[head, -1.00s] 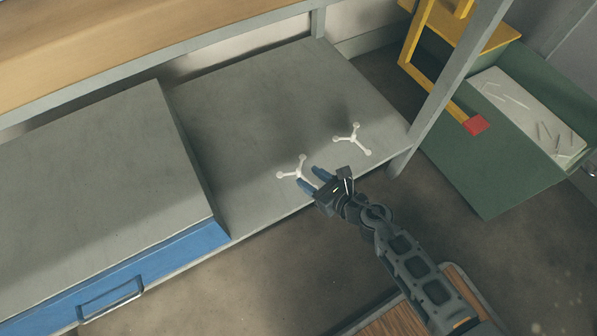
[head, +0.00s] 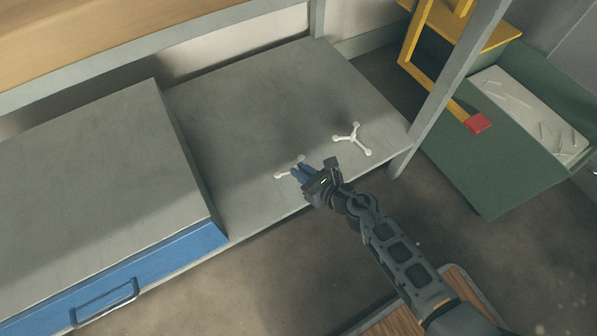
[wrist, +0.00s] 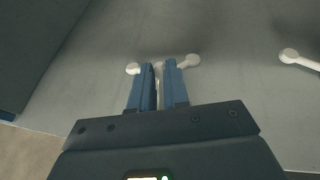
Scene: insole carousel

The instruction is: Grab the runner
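A white three-armed runner (head: 281,175) lies flat on the grey shelf near its front edge, partly hidden by my gripper. In the wrist view, two of its round-ended arms (wrist: 189,62) show beyond my fingertips, to either side. My gripper (head: 297,170) has its blue fingers close together over the runner. In the wrist view, my gripper (wrist: 162,66) has one finger on each side of the runner's near arm, a thin white strip in the narrow gap. It looks shut on that arm, with the runner still at shelf level.
A second white three-armed piece (head: 353,138) lies to the right on the grey shelf (head: 260,105). A raised grey block with a blue front (head: 150,268) stands left. A grey post (head: 450,85), a yellow frame (head: 420,45) and a green bin (head: 480,180) are right.

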